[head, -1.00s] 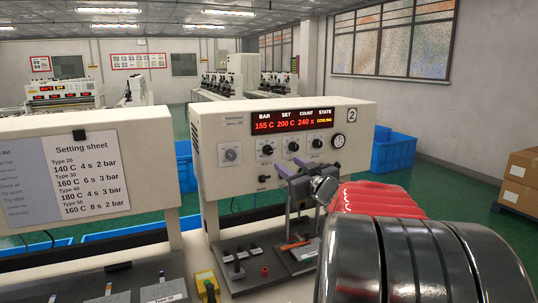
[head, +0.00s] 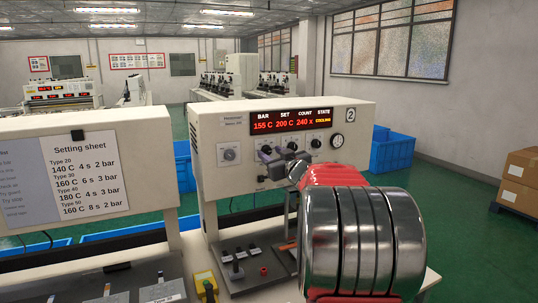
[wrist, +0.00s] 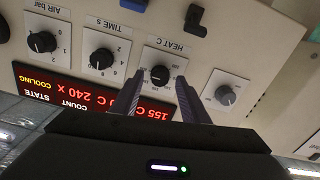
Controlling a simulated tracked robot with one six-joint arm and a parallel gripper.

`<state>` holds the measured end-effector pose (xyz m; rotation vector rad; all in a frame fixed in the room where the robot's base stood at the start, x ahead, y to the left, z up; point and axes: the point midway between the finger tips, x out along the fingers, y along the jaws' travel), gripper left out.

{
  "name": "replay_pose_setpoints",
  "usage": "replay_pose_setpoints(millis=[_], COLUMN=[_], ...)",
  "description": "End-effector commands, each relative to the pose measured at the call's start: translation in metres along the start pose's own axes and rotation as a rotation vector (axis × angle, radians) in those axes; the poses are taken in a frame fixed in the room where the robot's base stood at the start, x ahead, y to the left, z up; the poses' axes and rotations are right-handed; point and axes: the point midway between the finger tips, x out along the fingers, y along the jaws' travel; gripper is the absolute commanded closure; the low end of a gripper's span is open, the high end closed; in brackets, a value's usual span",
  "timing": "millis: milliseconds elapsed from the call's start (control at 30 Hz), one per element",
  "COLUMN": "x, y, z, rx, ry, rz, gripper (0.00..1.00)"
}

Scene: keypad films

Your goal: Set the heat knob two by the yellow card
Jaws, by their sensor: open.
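The heat knob (wrist: 160,75) is a black dial on a white plate marked HEAT C, upside down in the wrist view. My gripper (wrist: 159,84) is open, with one finger on either side of this knob; I cannot tell whether they touch it. In the head view my gripper (head: 269,157) is at the front of the machine marked 2 (head: 212,187) and mostly covers the knob. The display (head: 291,120) reads SET 200 C, BAR 155 C and COOLING. No yellow card can be made out clearly; a small yellow object (head: 204,277) stands at the bench front, partly cut off.
Knobs for time (wrist: 101,58) and air (wrist: 42,41) sit beside the heat knob, and an unlabelled dial (wrist: 225,95) on its other side. A setting sheet (head: 85,172) hangs on the left machine. Small levers (head: 238,254) stand on the bed below.

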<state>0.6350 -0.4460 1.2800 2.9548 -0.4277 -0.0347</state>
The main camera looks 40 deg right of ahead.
Motion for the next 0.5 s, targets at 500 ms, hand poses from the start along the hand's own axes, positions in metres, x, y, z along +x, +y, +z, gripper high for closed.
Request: replay_pose_setpoints(millis=[500], x=[0.0108], y=[-0.0010], z=[-0.0002], rx=[0.000], ry=[0.001], rz=[-0.001], gripper=[0.62])
